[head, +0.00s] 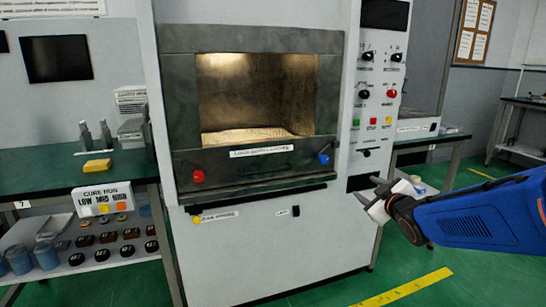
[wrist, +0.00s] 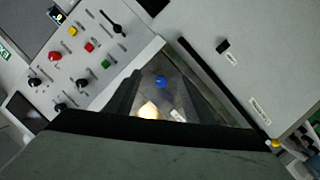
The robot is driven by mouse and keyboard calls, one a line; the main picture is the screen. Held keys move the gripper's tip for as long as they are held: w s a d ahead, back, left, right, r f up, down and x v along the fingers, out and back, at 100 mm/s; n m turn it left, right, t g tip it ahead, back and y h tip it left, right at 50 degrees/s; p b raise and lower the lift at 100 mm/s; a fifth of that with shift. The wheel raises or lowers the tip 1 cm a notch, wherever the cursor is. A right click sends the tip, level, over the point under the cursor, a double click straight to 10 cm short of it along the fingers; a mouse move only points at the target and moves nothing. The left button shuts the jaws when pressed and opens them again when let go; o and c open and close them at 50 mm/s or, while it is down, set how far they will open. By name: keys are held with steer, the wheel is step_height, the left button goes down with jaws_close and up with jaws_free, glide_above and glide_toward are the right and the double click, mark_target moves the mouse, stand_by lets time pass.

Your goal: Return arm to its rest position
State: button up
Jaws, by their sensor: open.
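My gripper (head: 367,190) is at the right in the head view, in front of the machine's lower right side. Its fingers are apart, with nothing seen between them. My blue arm (head: 478,217) reaches in from the right edge. In the wrist view my gripper (wrist: 165,95) shows as two dark fingers spread apart, with part of the machine seen between them. I cannot tell whether the fingertips touch the cabinet.
A control panel (head: 381,75) with knobs and coloured buttons runs up the cabinet's right side; it also shows in the wrist view (wrist: 85,50). A green bench (head: 40,172) with a yellow block (head: 97,168) stands at left. Green floor is clear at front right.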

steer(key=s+f+m+g, duration=0.3)
steer(key=s, duration=0.8)
steer(key=s+a+f+m+g+h, duration=0.1)
steer(key=s+f+m+g, duration=0.2)
steer(key=s, duration=0.9)
steer(key=s+a+f+m+g, duration=0.1)
steer(key=s+f+m+g, duration=0.2)
steer(key=s, duration=0.9)
steer(key=shift+f+g+h, duration=0.2)
steer(key=shift+g+h, duration=0.1)
steer(key=shift+g, duration=0.6)
